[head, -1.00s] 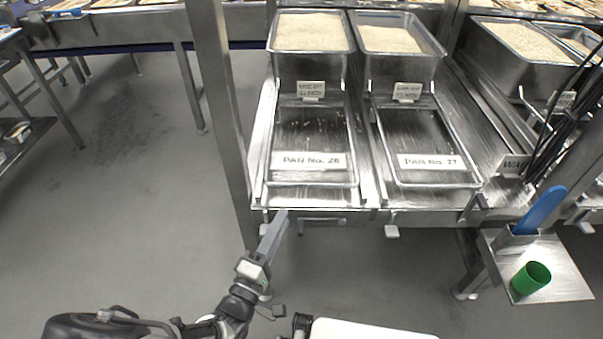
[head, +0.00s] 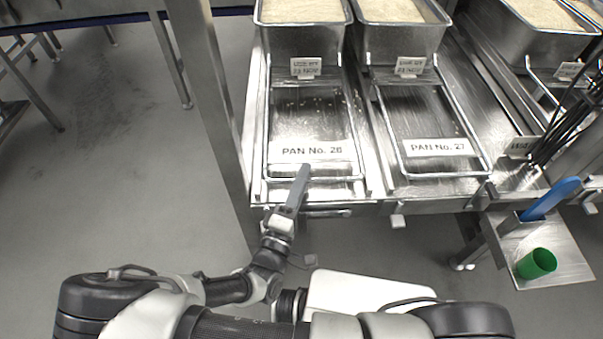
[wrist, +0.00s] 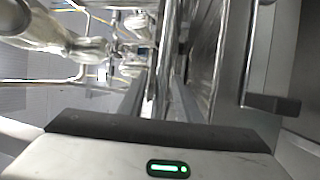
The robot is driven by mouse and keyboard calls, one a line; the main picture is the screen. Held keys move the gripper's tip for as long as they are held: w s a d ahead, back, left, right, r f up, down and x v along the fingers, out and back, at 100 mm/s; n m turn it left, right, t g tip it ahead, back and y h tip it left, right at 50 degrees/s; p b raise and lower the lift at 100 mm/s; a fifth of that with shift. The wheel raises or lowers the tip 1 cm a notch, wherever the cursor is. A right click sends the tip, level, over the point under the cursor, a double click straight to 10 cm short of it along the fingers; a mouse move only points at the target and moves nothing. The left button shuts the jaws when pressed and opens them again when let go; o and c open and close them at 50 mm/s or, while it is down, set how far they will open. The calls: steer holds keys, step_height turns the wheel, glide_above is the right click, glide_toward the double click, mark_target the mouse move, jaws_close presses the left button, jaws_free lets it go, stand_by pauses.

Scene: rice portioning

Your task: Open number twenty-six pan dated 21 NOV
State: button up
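The pan on the left (head: 302,42), holding pale rice, stands at the back of the metal counter in the head view. A small tag (head: 305,67) hangs on its front; its date is too blurred to read surely. A wire loop frame (head: 268,112) extends forward from it, with a white plate (head: 305,151) reading PAN No. 26, the last digit slightly unclear. My gripper (head: 303,170) is at the front of this frame, its tip overlapping the front bar in the picture; contact cannot be told. In the wrist view my gripper (wrist: 155,95) shows two fingers with a gap and nothing clearly held.
A second rice pan (head: 405,42) with a plate (head: 437,147) reading PAN No. 27 stands to the right. An upright post (head: 212,95) stands close left.

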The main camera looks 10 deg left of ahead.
jaws_close()
